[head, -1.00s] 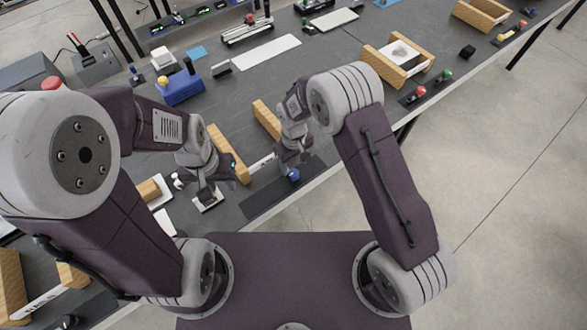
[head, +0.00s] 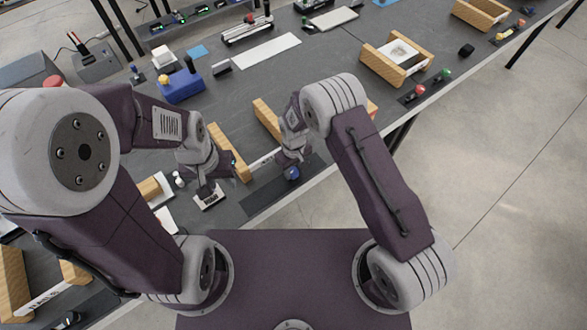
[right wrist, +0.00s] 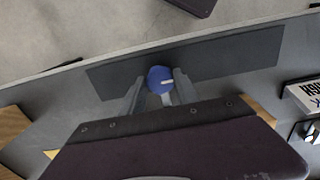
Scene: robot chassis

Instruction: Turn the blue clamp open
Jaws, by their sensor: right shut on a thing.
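The blue clamp is a round blue knob (head: 291,173) on a dark strip at the table's near edge. In the right wrist view the knob (right wrist: 159,76) shows a short pale mark, lying nearly level in the picture. My right gripper (head: 289,165) is shut on the knob from above; its two fingers (right wrist: 158,88) stand on either side of it. My left gripper (head: 207,190) hangs at the left over a small white labelled block (head: 210,201). Its fingertips are too small to tell whether they are open or touching the block.
The dark strip (right wrist: 238,57) lies along the table edge, with floor beyond it. Wooden rails (head: 266,118) stand behind my right gripper. A blue box (head: 181,88) and a white board (head: 256,53) lie further back.

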